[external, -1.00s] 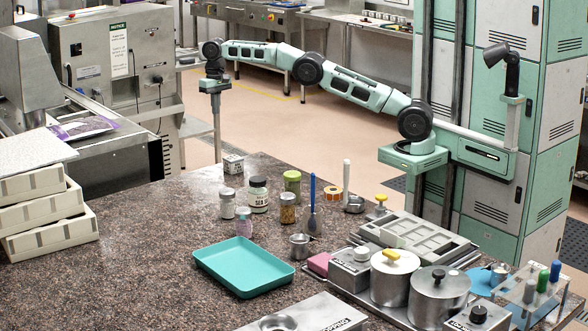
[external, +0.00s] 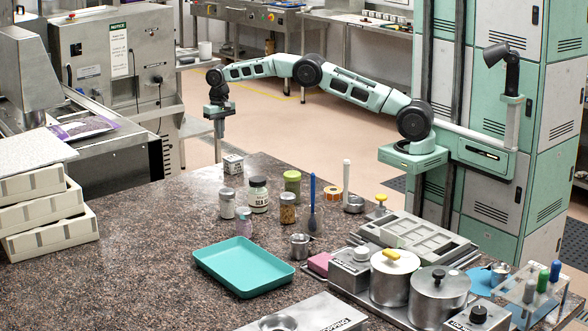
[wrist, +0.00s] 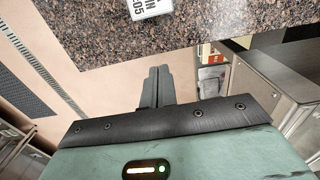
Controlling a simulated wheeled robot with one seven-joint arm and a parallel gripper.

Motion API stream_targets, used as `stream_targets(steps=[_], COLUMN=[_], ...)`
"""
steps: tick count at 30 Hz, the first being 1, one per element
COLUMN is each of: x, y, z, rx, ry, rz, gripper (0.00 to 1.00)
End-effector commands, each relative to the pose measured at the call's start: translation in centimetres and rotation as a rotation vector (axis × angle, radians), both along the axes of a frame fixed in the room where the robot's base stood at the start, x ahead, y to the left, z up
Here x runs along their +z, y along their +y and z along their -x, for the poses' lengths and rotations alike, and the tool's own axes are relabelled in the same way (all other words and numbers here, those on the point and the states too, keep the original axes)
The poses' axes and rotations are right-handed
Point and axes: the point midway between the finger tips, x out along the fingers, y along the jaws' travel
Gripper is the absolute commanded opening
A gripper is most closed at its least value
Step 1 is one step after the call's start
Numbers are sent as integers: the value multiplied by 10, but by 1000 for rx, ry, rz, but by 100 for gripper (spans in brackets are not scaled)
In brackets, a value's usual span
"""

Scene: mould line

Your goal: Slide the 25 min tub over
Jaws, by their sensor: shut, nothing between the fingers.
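A small white box-like tub with dark print (external: 233,164) stands at the far edge of the speckled counter. In the wrist view, a white labelled face (wrist: 150,8) is cut off by the top edge; only part of its print, "IN" and "05", can be read. I cannot read the full label in the external view. My gripper (external: 220,132) points down beyond the counter's far edge, behind and slightly left of the tub, apart from it. In the wrist view its fingers (wrist: 160,72) are together and empty, over the floor.
Several jars, including a white-labelled one (external: 258,194) and a green-lidded one (external: 292,183), stand nearer on the counter. A teal tray (external: 215,261) lies in front of them. Metal pots (external: 440,300) crowd the right. The counter left of the tub is clear.

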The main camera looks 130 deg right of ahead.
Motion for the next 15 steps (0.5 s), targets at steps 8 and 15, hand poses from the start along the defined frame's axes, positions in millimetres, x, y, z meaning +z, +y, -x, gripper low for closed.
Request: stream_targets(steps=[8, 15], x=[-47, -95], y=[1, 2], z=[1, 0], rx=[0, -1], ry=[3, 2], rz=[-5, -4], gripper=[0, 0])
